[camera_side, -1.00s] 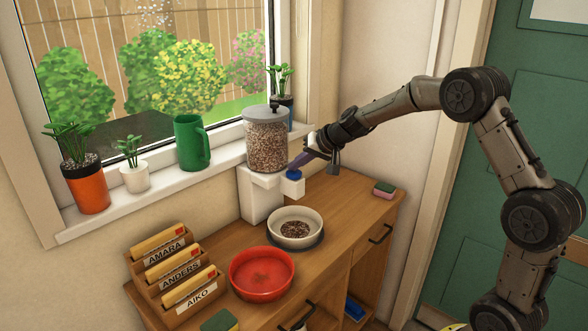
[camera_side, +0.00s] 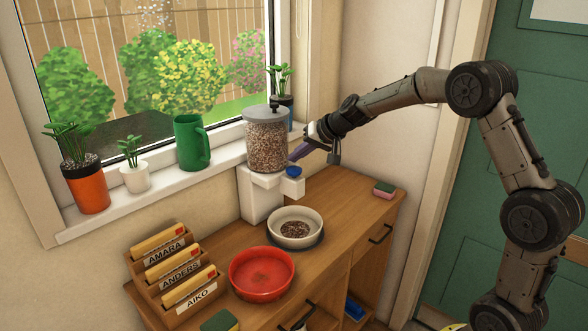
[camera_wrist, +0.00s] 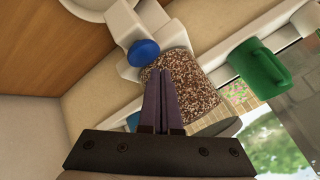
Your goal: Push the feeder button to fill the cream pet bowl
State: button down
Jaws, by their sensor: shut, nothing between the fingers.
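The pet feeder (camera_side: 267,142) is a clear jar of brown and white kibble on a white stand, under a grey lid. Its blue button (camera_side: 292,171) sits on a white block at the front right; the button also shows in the wrist view (camera_wrist: 143,52). The cream bowl (camera_side: 295,224) stands on a dark mat below the spout, with kibble in its middle. My gripper (camera_side: 294,157) is shut and empty, its purple fingers a little above the button and apart from it. In the wrist view the fingertips (camera_wrist: 162,74) lie just below the button, in front of the jar.
An empty red bowl (camera_side: 262,270) stands left of the cream bowl. A wooden letter rack (camera_side: 165,297) is at the front left. A pink and green sponge (camera_side: 384,190) lies at the right edge. A green mug (camera_side: 190,142) and plants line the sill.

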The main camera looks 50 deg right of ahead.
aim_at(297, 170)
jog(key=shift+r, duration=2.3)
dwell(0.8)
notch_tip(297, 170, up, 4)
jog(key=shift+f, duration=0.1)
jog(key=shift+f, duration=4.4)
jog(key=shift+f, duration=0.15)
jog(key=shift+f, duration=0.25)
